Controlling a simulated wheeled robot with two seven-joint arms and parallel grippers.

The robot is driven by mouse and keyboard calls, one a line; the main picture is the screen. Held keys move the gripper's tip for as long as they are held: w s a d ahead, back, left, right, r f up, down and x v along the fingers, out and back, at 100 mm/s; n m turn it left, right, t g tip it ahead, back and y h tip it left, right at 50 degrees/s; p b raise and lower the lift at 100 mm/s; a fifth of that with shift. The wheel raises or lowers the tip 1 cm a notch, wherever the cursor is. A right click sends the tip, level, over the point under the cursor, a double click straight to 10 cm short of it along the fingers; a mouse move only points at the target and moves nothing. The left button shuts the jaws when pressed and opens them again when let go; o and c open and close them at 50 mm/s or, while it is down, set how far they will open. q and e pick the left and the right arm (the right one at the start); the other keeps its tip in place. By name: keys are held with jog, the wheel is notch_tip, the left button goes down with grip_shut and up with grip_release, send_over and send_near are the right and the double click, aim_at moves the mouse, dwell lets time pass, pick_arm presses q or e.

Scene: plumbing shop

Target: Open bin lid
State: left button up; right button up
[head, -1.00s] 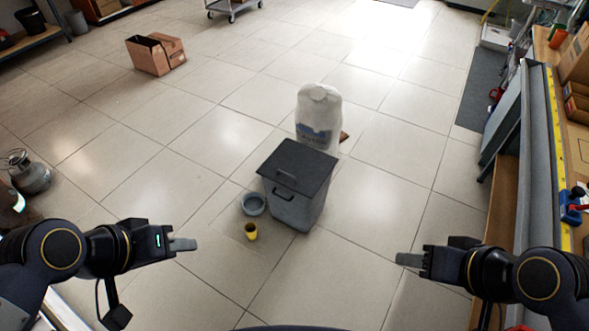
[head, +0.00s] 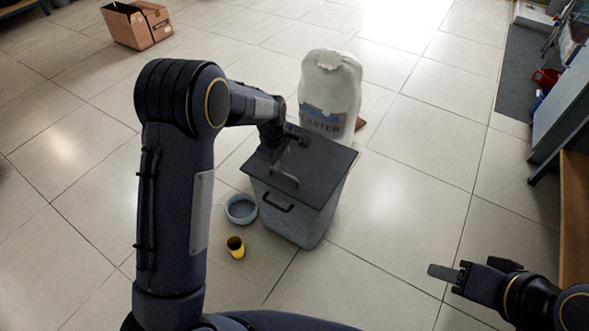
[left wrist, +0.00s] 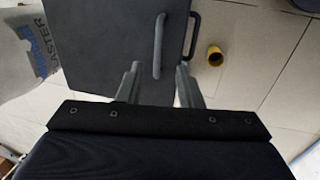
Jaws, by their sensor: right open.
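The grey bin (head: 297,218) stands on the tiled floor with its flat dark lid (head: 325,165) down. A bar handle (head: 284,180) lies across the lid, and it also shows in the left wrist view (left wrist: 158,45). A second black handle (head: 276,202) is on the bin's front. My left gripper (head: 288,152) is over the lid, close to the bar handle; its two fingers (left wrist: 159,80) are apart, with the bar in line between them. Contact cannot be told. My right gripper (head: 446,273) is open and empty at the lower right, away from the bin.
A white plaster bag (head: 331,95) stands right behind the bin. A grey-blue bowl (head: 241,209) and a yellow cup (head: 235,246) are on the floor left of it. A cardboard box (head: 137,25) lies far left. A workbench edges the right side.

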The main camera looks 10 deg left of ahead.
aim_at(287, 175)
pick_arm(q)
jog(key=f, duration=0.2)
jog(key=w+f+b, duration=0.1)
jog(key=f, duration=0.2)
jog(key=f+b, duration=0.1)
jog(key=f, duration=0.2)
jog(key=shift+w+d, duration=0.35)
jog(key=shift+w, duration=0.05)
grip_shut()
